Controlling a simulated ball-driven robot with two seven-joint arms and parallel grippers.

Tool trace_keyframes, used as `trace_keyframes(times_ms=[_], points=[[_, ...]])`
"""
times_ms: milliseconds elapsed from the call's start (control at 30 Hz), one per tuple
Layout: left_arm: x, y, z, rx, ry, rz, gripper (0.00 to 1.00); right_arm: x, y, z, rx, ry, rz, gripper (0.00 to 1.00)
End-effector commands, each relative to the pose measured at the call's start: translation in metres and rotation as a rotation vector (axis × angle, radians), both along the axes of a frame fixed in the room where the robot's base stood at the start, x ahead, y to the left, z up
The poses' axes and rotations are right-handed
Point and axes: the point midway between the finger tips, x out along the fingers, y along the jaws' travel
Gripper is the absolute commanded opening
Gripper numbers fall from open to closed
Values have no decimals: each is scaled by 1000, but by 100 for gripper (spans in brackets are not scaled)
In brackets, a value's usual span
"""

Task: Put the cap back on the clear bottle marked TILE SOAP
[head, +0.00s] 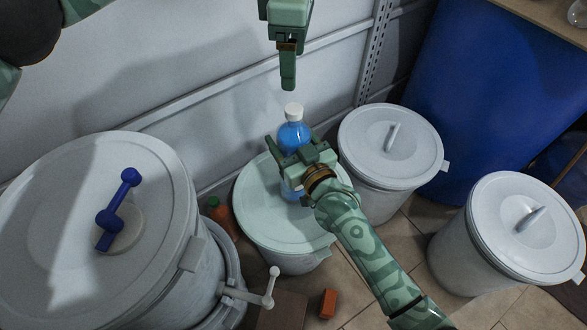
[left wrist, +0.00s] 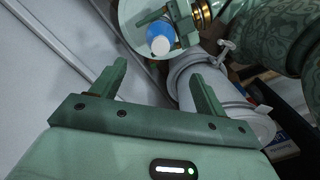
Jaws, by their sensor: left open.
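A clear bottle (head: 293,135) with blue liquid stands upright over a pale drum lid (head: 262,222); its lettering cannot be read. A white cap (head: 293,111) sits on its neck; how tightly cannot be told. My right gripper (head: 294,146) has a finger on either side of the bottle and appears shut on it. In the left wrist view the cap (left wrist: 160,46) shows from above, with the blue bottle (left wrist: 160,30) beneath it. My left gripper (head: 288,84) is above the cap, apart from it, pointing down. Its open, empty fingers show in the left wrist view (left wrist: 156,76).
A large lidded drum (head: 60,215) with a blue-handled fitting (head: 115,215) stands at left. Two lidded drums (head: 375,145) (head: 510,225) stand at right. An orange bottle (head: 222,214) is squeezed between drums. An orange block (head: 328,303) lies on the floor. A wall rises behind.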

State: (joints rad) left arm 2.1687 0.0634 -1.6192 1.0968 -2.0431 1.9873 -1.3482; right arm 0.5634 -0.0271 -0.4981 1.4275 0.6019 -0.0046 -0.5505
Motion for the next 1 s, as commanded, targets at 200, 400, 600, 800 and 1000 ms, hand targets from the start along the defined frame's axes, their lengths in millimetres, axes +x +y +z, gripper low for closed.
trace_keyframes(times_ms=[200,400,600,800,1000], points=[[1,0,49,0,-5,1,74,0,-1,-1,-1,0,-1,2],[1,0,83,1,-2,1,74,0,-1,-1,-2,1,-1,2],[0,0,98,0,-1,-2,74,0,-1,-1,-1,0,-1,2],[0,0,99,-1,0,-2,74,0,-1,-1,-2,1,-1,2],[0,0,99,-1,0,-1,74,0,-1,-1,-1,0,-1,92]])
